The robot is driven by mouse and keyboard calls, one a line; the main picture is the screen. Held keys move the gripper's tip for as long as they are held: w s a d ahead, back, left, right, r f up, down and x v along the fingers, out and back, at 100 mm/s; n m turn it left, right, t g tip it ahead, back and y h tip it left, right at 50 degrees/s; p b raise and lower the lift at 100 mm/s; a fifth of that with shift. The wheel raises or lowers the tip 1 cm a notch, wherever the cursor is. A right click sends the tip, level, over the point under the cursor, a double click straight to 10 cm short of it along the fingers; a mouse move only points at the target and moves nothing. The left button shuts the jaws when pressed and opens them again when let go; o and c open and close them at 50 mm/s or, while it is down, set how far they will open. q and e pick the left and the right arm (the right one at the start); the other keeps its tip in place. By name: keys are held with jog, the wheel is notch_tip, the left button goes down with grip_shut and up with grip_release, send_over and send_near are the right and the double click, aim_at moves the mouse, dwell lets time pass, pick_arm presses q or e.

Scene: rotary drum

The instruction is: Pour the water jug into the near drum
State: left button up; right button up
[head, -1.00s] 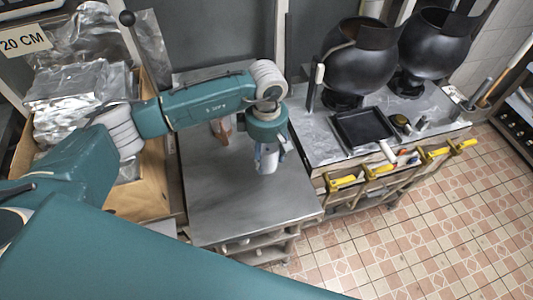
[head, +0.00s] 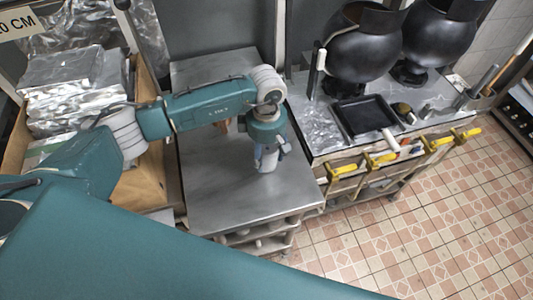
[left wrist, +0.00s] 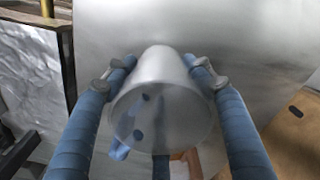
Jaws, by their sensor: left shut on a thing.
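The water jug (left wrist: 160,95) is a grey, see-through-looking cylinder between the two blue fingers of my left gripper (left wrist: 158,78) in the left wrist view. In the head view my left gripper (head: 267,150) is shut on the jug (head: 266,163) and points down over the steel table. The jug is mostly hidden by the gripper there, and I cannot tell whether it touches the table. The near drum (head: 358,50) is a round black vessel with an open top, on the counter to the right of the gripper. My right gripper is not in view.
A second black drum (head: 435,45) stands right of the near one. A black tray (head: 365,117) lies in front of the drums. Yellow clamps (head: 383,159) line the counter's front edge. The steel table (head: 235,200) is bare in front. A foil-filled cardboard box (head: 150,185) is left.

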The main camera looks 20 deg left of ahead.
pick_arm(q)
jog(key=shift+f, duration=0.1)
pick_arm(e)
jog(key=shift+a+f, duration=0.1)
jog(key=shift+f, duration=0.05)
pick_arm(q)
jog(key=shift+f, duration=0.1)
jog(key=o, duration=1.4)
jog(key=shift+c, duration=0.2)
jog(key=shift+r, duration=0.25)
notch_tip(320, 180, up, 12)
jog(key=shift+f, duration=0.2)
